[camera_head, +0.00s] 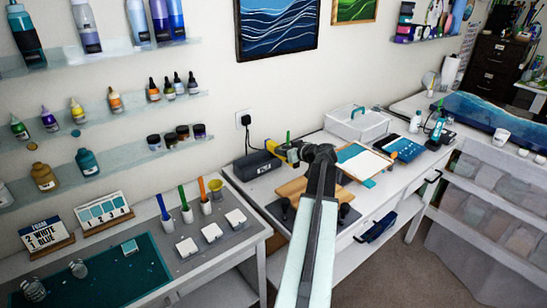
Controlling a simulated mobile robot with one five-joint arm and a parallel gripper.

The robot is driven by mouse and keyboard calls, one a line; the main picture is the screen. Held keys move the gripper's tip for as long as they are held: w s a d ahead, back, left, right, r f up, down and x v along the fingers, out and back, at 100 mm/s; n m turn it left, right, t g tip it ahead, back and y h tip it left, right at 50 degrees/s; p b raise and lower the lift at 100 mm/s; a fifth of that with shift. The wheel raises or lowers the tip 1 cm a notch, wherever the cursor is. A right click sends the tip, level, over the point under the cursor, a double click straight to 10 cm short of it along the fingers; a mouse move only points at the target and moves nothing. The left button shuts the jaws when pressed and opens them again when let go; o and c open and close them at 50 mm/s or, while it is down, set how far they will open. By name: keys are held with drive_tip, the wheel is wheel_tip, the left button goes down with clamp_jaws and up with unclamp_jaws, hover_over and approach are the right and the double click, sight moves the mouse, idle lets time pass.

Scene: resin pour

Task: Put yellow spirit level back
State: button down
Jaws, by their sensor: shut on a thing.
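The yellow spirit level (281,147) is in the head view, near the middle, at the far end of my arm. My gripper (293,153) is shut on it. My dark wrist hides part of the level and the fingertips. The level is near a dark box (255,166) by the wall. I cannot tell whether it touches the box or hangs above the white bench (256,190).
A wooden board (292,189) and dark clamp-like items (285,207) lie under my arm. A clear bin (357,123) and a framed white panel (363,161) stand to the right. The left table (225,254) holds cups, white tiles and a teal mat (105,279).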

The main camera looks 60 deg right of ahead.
sight(283, 158)
drive_tip(key=shift+w+d, duration=0.3)
drive_tip(key=shift+d, duration=0.35)
drive_tip(key=shift+a+f, duration=0.1)
wheel_tip(283, 158, down, 4)
drive_tip(key=b, duration=0.4)
drive_tip(key=shift+s, duration=0.1)
drive_tip(key=shift+w+a+r, duration=0.1)
drive_tip(key=shift+w+r, duration=0.2)
drive_tip(key=shift+s+f+b, duration=0.1)
drive_tip(key=shift+f+b, duration=0.35)
drive_tip(key=shift+f, duration=0.2)
drive_tip(key=c, duration=1.2)
unclamp_jaws()
drive_tip(key=shift+r, duration=0.1)
drive_tip(key=shift+o, duration=0.2)
